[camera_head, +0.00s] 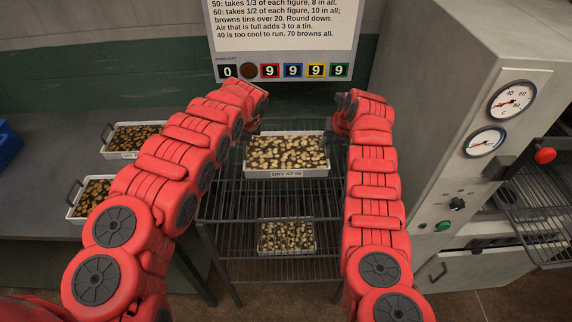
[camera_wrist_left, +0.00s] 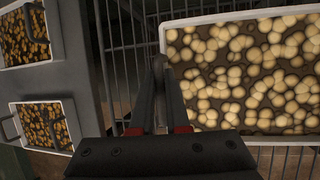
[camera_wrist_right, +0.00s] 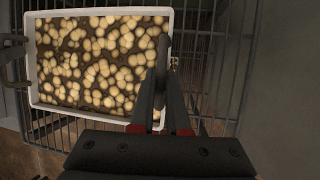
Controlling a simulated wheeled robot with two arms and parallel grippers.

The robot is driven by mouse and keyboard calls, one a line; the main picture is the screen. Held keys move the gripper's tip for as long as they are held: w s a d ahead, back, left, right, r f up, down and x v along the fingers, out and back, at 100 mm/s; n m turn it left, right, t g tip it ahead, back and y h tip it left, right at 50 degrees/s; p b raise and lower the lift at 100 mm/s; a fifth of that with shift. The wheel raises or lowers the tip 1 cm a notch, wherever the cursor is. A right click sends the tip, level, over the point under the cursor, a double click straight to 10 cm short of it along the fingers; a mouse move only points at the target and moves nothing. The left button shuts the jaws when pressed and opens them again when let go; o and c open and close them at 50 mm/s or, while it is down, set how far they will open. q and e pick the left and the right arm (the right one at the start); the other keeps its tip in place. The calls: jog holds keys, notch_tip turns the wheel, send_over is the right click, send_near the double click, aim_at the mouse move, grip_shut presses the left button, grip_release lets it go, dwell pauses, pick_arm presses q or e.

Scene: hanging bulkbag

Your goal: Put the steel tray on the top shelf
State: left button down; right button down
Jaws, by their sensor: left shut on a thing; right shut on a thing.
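The steel tray (camera_head: 287,173) has a pale rim, a "DRY AT 60" label and a load of pale, rounded pieces. It is level at the wire rack's upper shelf; I cannot tell whether it rests there or is held just above. My left gripper (camera_wrist_left: 158,68) is shut at the tray's left side, apparently on its handle. My right gripper (camera_wrist_right: 163,45) is shut at the right side, likewise on the handle. In the head view, my arms mostly hide both grippers. The wire rack's top shelf (camera_head: 223,183) shows around the tray.
A smaller-looking tray (camera_head: 287,250) of pale pieces sits on a lower shelf. Two trays of browner pieces (camera_head: 134,137) (camera_head: 92,195) stand on the left bench (camera_head: 50,165). A grey cabinet with gauges (camera_head: 425,110) stands close on the right. A sign (camera_head: 285,30) hangs behind the rack.

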pick_arm(q)
jog(key=shift+f+b, duration=0.35)
jog(key=shift+f, duration=0.25)
pick_arm(e)
jog(key=shift+a+f, duration=0.1)
jog(key=shift+f, duration=0.5)
pick_arm(q)
jog(key=c, duration=1.2)
grip_release()
jog(key=shift+d+r+p, duration=0.1)
jog(key=shift+r+p, duration=0.2)
pick_arm(e)
jog(key=c, duration=1.2)
grip_release()
jog(key=shift+r, duration=0.3)
pick_arm(q)
jog(key=o, duration=0.3)
jog(key=shift+s+r, duration=0.1)
pick_arm(e)
jog(key=o, duration=0.3)
jog(key=shift+s, duration=0.1)
